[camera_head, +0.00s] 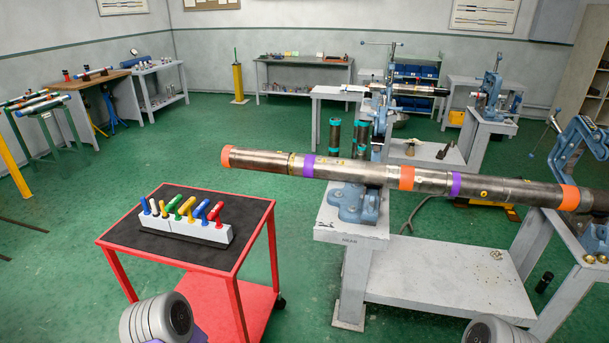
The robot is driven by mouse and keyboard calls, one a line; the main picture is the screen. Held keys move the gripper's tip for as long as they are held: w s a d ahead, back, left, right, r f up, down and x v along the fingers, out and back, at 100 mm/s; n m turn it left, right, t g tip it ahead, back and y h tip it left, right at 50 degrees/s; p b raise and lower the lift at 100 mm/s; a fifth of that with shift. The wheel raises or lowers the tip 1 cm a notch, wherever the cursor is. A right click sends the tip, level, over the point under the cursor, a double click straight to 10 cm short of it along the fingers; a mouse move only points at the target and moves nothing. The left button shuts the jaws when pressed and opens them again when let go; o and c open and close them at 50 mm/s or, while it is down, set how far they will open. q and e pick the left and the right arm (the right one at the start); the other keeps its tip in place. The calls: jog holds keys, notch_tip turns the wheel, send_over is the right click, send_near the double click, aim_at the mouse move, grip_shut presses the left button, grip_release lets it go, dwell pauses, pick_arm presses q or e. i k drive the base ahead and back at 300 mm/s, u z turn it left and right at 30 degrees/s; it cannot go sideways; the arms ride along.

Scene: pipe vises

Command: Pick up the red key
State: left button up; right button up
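The red key (214,212) stands tilted at the right end of a row of coloured keys in a white rack block (184,230). The rack sits on the black top of a red cart (263,206) at the left front. The lower part of the key is hidden in the rack, and a blue key (200,208) stands close on its left. Rounded grey parts of my two arms show at the bottom edge, one below the cart and one further right. Neither of my grippers shows, so I cannot see their fingers.
A long steel pipe (346,171) with orange and purple bands lies across blue vises on grey benches (441,271), right of the cart. The cart top has bare room around the rack. Green floor is open behind the cart. Further worktables line the back walls.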

aim_at(214, 213)
jog(key=k, duration=0.65)
jog(key=u, duration=0.85)
jog(key=i, duration=1.55)
jog(key=z, duration=0.4)
